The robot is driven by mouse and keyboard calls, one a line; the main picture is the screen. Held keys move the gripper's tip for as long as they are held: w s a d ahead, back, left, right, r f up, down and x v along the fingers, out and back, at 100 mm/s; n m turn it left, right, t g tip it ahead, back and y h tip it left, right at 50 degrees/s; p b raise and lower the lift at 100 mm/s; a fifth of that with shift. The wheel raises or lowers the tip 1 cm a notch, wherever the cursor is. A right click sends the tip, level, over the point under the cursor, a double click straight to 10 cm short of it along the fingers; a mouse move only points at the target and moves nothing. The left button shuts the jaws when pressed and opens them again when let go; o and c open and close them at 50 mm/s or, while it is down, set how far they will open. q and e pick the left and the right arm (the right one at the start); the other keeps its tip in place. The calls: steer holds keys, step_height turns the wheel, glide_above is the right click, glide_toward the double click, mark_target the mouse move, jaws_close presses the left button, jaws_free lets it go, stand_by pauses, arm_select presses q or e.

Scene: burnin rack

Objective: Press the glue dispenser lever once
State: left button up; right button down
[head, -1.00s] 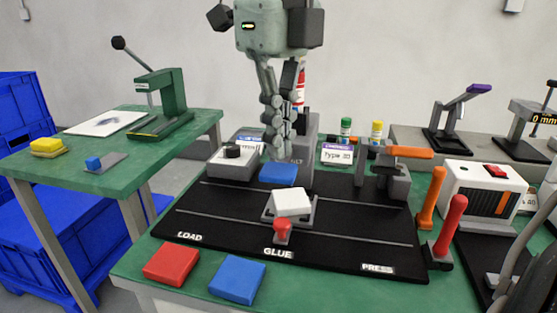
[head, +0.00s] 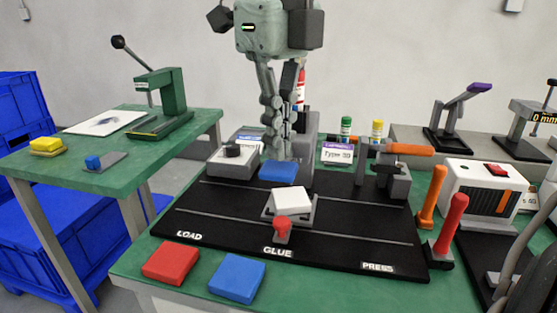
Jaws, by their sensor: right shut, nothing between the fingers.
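The glue dispenser is a grey column (head: 305,140) behind the black GLUE mat, with a red and white bottle (head: 300,88) at its top, partly hidden by my right arm. A blue pad (head: 278,172), which looks like its lever end, sticks out in front of the column. My right gripper (head: 277,153) points down, shut and empty, right above the blue pad. I cannot tell whether the fingertips touch it. A white block (head: 292,200) sits in a grey holder with a red knob (head: 282,226) in front of the pad. My left gripper is out of view.
The black mat (head: 220,222) has LOAD, GLUE and PRESS labels. Red (head: 170,263) and blue (head: 237,278) blocks lie at the front. A grey box with a dark knob (head: 233,151) stands left of the gripper, an orange-handled clamp (head: 410,150) right.

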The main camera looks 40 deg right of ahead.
mark_target(279, 167)
steer(key=shift+f+b, duration=0.95)
steer(key=shift+f, duration=0.25)
steer(key=shift+f+b, duration=0.35)
steer(key=shift+f, duration=0.2)
steer(key=shift+s+a+r+p, duration=0.1)
steer(key=shift+r+p, duration=3.2)
steer(key=shift+r, duration=1.2)
steer(key=shift+r+p, duration=0.55)
steer(key=shift+r, duration=0.55)
